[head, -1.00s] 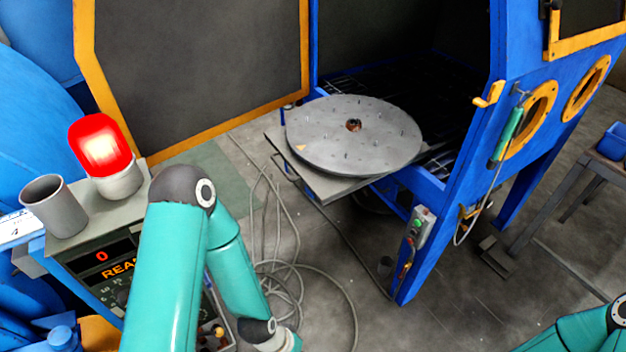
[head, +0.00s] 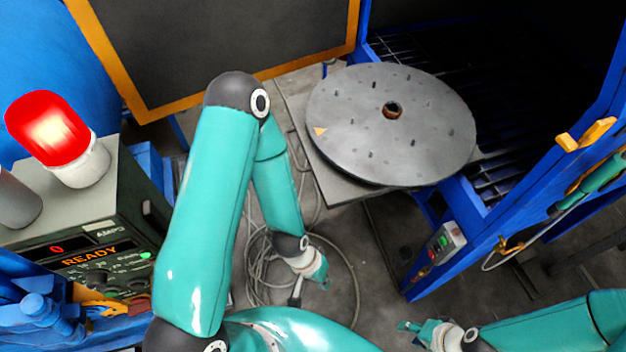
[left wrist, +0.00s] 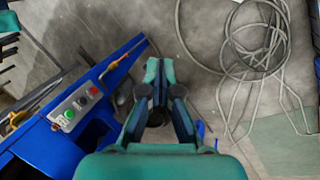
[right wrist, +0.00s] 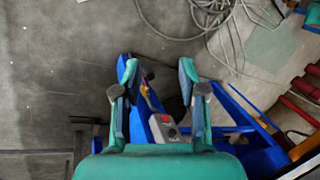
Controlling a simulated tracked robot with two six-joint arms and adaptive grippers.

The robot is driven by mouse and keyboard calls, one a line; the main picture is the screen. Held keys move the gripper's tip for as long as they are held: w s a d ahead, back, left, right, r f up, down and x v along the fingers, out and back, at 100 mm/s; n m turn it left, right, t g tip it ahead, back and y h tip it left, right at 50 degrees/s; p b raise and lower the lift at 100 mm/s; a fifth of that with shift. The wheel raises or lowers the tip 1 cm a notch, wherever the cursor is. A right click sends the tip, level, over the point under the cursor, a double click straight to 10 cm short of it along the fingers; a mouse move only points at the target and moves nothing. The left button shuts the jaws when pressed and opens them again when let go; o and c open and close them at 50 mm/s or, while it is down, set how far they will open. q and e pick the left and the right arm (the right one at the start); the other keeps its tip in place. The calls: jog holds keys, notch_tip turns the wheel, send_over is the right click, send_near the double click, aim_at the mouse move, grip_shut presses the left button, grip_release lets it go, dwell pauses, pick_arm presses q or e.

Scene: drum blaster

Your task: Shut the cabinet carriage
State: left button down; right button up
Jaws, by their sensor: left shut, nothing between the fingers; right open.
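The cabinet carriage (head: 345,192) is a grey plate bearing a round grey turntable (head: 350,110) with small pegs and a central hole. It sticks out of the blue cabinet (head: 480,262) through the open front. My left gripper (head: 296,298) is below and left of the carriage in the head view, over the floor and apart from it. It is shut and empty, also in the left wrist view (left wrist: 157,66). My right gripper (head: 404,326) is low in the head view, in front of the cabinet's corner post. It is open and empty in the right wrist view (right wrist: 157,72).
The dark cabinet door (head: 220,45) with an orange frame stands open at upper left. A control box (head: 445,243) sits on the cabinet post. Loose cables (head: 262,270) coil on the floor. A grey console (head: 110,225) with a red lamp (head: 48,128) stands left.

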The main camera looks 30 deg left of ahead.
jog(key=shift+o, duration=3)
jog(key=shift+f+b, duration=0.9)
pick_arm(q)
jog(key=w+a+r+n+t+b, duration=0.1)
jog(key=w+a+r+n, duration=0.15)
jog(key=a+n, duration=0.35)
jog(key=w+a+r+n+b, duration=0.1)
jog(key=w+a+r+n, duration=0.1)
jog(key=a+r+n, duration=0.3)
jog(key=w+a+r+n+t+h+b, duration=0.1)
jog(key=a+r+n+t+b, duration=0.2)
jog(key=r+n, duration=0.5)
jog(key=a+r+n+t+h, duration=0.1)
jog(key=a+r+n+t, duration=0.1)
jog(key=a+r+n, duration=0.45)
jog(key=w+d+f+b, duration=0.2)
jog(key=w+d+f, duration=0.4)
jog(key=w+d, duration=0.2)
jog(key=shift+w+f, duration=0.15)
pick_arm(e)
notch_tip(320, 180, down, 7)
jog(key=shift+f, duration=0.2)
